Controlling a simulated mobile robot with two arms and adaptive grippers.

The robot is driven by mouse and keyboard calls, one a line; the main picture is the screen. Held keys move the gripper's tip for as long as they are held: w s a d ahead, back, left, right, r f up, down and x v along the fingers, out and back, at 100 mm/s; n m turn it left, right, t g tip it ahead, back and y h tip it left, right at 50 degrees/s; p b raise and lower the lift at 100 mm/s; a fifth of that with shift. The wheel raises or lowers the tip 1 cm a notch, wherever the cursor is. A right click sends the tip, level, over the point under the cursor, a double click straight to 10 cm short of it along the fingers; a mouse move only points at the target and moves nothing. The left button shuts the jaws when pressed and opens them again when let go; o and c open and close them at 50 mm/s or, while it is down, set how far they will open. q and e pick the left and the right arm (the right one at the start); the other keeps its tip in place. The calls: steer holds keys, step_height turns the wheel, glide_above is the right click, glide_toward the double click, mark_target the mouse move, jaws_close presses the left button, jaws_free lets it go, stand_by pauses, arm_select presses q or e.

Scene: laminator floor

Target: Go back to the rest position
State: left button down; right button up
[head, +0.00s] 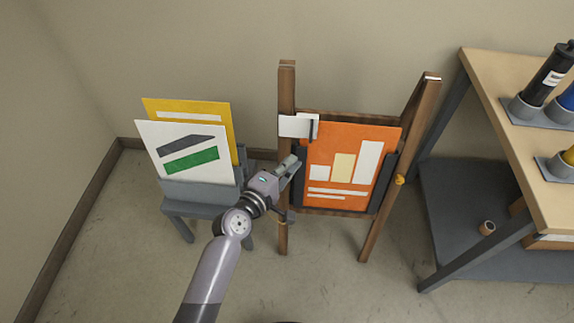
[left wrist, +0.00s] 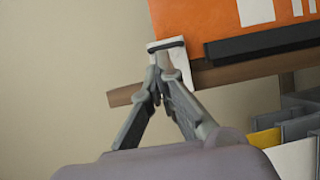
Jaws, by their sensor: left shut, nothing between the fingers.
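My left gripper (head: 287,166) is in front of the wooden easel's left leg (head: 285,95), beside the left edge of the orange poster (head: 322,145). In the left wrist view its fingers (left wrist: 157,88) come together at the tips, shut and empty. Behind them are a wooden bar (left wrist: 125,96) of the easel and the orange poster (left wrist: 195,20) with a black holder strip (left wrist: 255,44). I cannot tell whether the fingertips touch the easel. My right gripper is in neither view.
A grey rack (head: 195,192) holding yellow (head: 225,112) and white (head: 150,160) sheets stands left of the easel, close to my left arm. A wooden-topped workbench (head: 500,95) with bottles in holders is at right. A small roll (head: 487,228) lies on its lower shelf.

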arm_select(q)
steer(key=s+a+f+m+g+y, duration=0.25)
steer(key=s+f, duration=0.25)
steer(key=f, duration=0.6)
steer(key=s+a+f+m+g+y, duration=0.15)
steer(key=s+a+f, duration=0.3)
steer(key=f, duration=0.55)
steer(key=s+a+f+m+g+y, duration=0.1)
steer(key=s+a+f+m+g, duration=0.15)
steer(key=s+f, duration=0.6)
steer(key=s+a+f+m+g+y, duration=0.1)
steer(key=s+a+f+m+g, duration=0.1)
steer(key=s+a+f, duration=0.3)
steer(key=s+a+f+m+g+y, duration=0.1)
steer(key=s+a+f+m+g, duration=0.1)
steer(key=s+f, duration=0.5)
steer(key=s+a+f+m+g+y, duration=0.1)
steer(key=s+a+f+m, duration=0.3)
steer(key=s, duration=1.2)
steer(key=a+f+g, duration=0.1)
steer(key=a+f, duration=0.1)
steer(key=a, duration=0.1)
steer(key=shift+a+y, duration=0.3)
steer(key=shift+y, duration=0.1)
steer(key=shift+d, duration=0.1)
